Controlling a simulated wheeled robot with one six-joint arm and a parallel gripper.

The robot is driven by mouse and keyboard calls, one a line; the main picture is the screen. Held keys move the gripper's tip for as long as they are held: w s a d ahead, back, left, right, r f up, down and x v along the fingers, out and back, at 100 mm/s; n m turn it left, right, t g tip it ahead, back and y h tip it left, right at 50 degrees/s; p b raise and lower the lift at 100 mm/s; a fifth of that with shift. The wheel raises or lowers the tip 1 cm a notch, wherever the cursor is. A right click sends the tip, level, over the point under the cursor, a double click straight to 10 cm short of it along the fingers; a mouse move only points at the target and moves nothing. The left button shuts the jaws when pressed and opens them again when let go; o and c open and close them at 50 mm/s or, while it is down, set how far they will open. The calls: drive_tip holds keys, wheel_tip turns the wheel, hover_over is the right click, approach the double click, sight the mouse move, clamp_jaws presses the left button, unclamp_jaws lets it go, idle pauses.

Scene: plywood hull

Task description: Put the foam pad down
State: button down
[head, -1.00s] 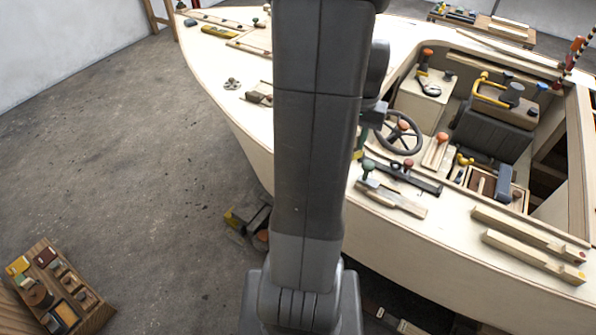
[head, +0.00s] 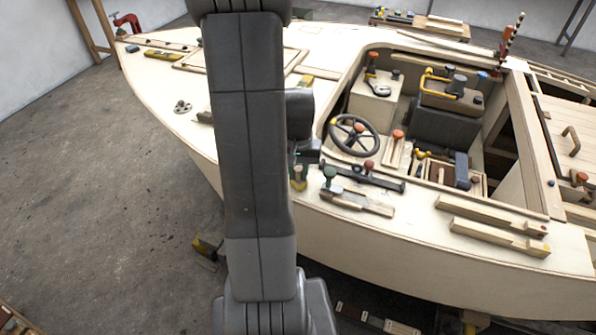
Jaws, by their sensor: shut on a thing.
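My gripper (head: 304,153) shows only in part in the head view, just right of my dark arm, low over the near side deck of the boat. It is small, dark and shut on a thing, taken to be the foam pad. The pad is almost wholly hidden by the gripper and arm. A small greenish patch shows under the jaws, and I cannot tell whether it is the pad. I cannot tell whether the held thing touches the deck.
Below the gripper stands a yellow-topped tool (head: 299,181). The cockpit holds a steering wheel (head: 354,135). The foredeck (head: 190,90) has bare patches.

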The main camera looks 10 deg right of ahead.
sight(298, 170)
drive_tip(key=shift+f, duration=0.1)
drive_tip(key=c, duration=1.2)
unclamp_jaws()
drive_tip(key=shift+c, duration=0.2)
wheel_tip(298, 170, up, 12)
drive_tip(key=shift+f, duration=4)
drive_tip(key=shift+f, duration=0.15)
